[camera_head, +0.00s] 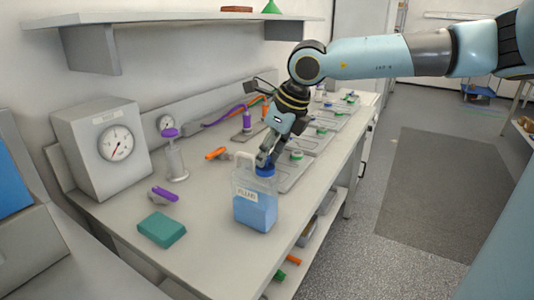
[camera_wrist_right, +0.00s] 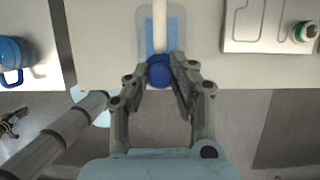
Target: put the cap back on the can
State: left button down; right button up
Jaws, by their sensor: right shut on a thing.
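The can (camera_head: 256,208) is a clear, squarish jug with blue liquid, a "FLUID" label and a pale handle. It stands upright near the front edge of the bench, and its top shows in the right wrist view (camera_wrist_right: 146,42). My right gripper (camera_head: 265,163) comes down from above over the top of the can. It is shut on the blue cap (camera_wrist_right: 160,71), which sits between its fingertips in the wrist view. In the head view the cap (camera_head: 266,171) is at the can's top; I cannot tell whether it touches the mouth. My left gripper is not in view.
A teal block (camera_head: 161,230), purple clip (camera_head: 164,194) and clear purple-topped stand (camera_head: 175,158) are left of the can. A gauge box (camera_head: 100,145) stands at the back left. Grey trays (camera_head: 292,182) and an orange-ended tool (camera_head: 216,153) lie behind the can.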

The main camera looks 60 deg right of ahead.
jog(key=o, duration=1.5)
jog(key=shift+c, duration=0.2)
jog(key=shift+r, duration=0.15)
notch_tip(320, 180, up, 7)
jog(key=p, duration=0.6)
jog(key=shift+p, duration=0.35)
jog(key=shift+c, duration=0.4)
grip_shut()
jog(key=shift+f+b, duration=0.3)
jog(key=shift+f, duration=0.1)
